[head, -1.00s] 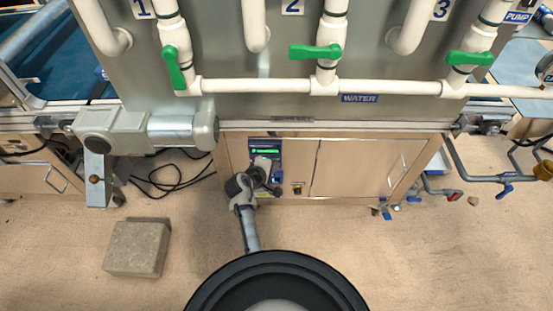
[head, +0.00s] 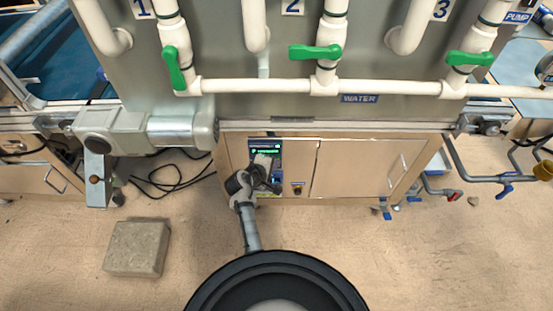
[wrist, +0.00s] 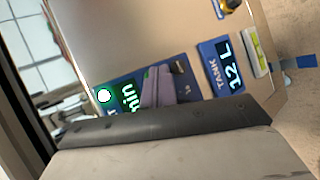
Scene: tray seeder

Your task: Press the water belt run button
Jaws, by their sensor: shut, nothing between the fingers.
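A small blue control panel (head: 277,147) is set in the front of the beige cabinet below the pipes. It has a dark display with green text. In the wrist view the panel lies tilted, with a green readout (wrist: 128,97) ending in "min" and a white round light or button (wrist: 104,95) ringed in green. My gripper (head: 265,170) is in front of the panel and hides part of it. Its fingers (wrist: 156,84) are together and empty, over the panel to the right of the readout. I cannot tell whether they touch it. The run button's label is not readable.
A "TANK 12 L" display (wrist: 226,68) sits beside the panel. White water pipes with green valve handles (head: 316,52) hang above the cabinet (head: 355,168). A stone block (head: 137,248) and black cables (head: 172,178) lie on the floor to the left.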

